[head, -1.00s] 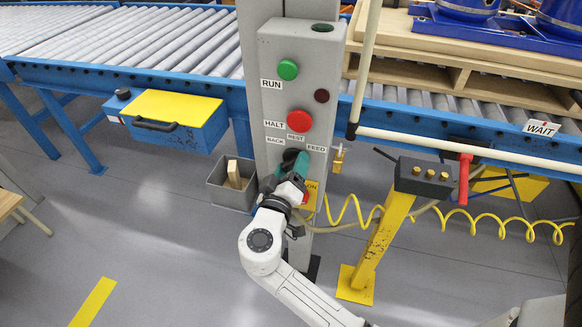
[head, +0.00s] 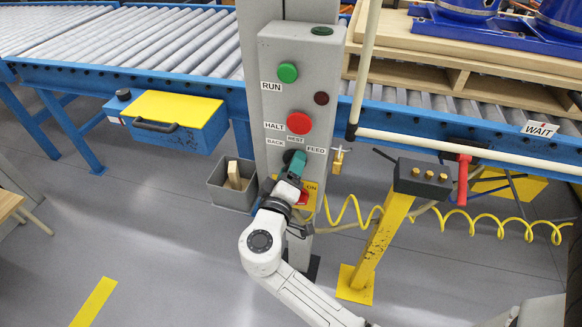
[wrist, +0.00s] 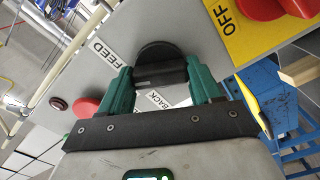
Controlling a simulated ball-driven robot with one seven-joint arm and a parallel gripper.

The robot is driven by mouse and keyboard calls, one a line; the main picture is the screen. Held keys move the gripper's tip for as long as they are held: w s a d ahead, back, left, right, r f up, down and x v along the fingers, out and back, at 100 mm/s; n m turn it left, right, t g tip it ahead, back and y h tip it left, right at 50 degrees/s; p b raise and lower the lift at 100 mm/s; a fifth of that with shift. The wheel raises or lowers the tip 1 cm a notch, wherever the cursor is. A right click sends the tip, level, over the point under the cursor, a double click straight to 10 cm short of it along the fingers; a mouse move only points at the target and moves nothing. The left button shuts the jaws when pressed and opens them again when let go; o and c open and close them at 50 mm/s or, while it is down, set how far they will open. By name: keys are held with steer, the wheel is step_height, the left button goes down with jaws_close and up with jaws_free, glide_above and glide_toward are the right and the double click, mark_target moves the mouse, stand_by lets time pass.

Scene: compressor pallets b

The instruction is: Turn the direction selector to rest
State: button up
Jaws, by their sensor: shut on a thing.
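The direction selector is a black knob (head: 289,156) low on the grey control post, below the labels BACK, REST and FEED. In the wrist view the knob (wrist: 160,65) sits between my two teal fingers. My gripper (head: 297,164) is shut on it; in the wrist view the fingers (wrist: 162,83) are at either side of its dark grip. The FEED label (wrist: 110,53) and part of the BACK label (wrist: 155,100) show around the knob there. The REST label (head: 295,138) shows in the head view. Which label the knob points to cannot be told.
The red HALT button (head: 299,123) and green RUN button (head: 288,72) are above the selector. A yellow plate with a red switch (head: 303,196) is just below. A grey bin (head: 231,184) stands left, and a yellow pedestal (head: 383,235) stands right.

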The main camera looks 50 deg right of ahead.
steer(key=n+p, duration=0.2)
steer(key=n, duration=0.3)
steer(key=shift+n, duration=0.3)
stand_by(0.4)
steer(key=o, duration=1.1)
steer(key=shift+c, duration=0.2)
steer(key=shift+a, duration=0.1)
steer(key=b+v, duration=0.1)
steer(key=v, duration=0.9)
steer(key=shift+a, duration=0.3)
steer(key=shift+s, duration=0.2)
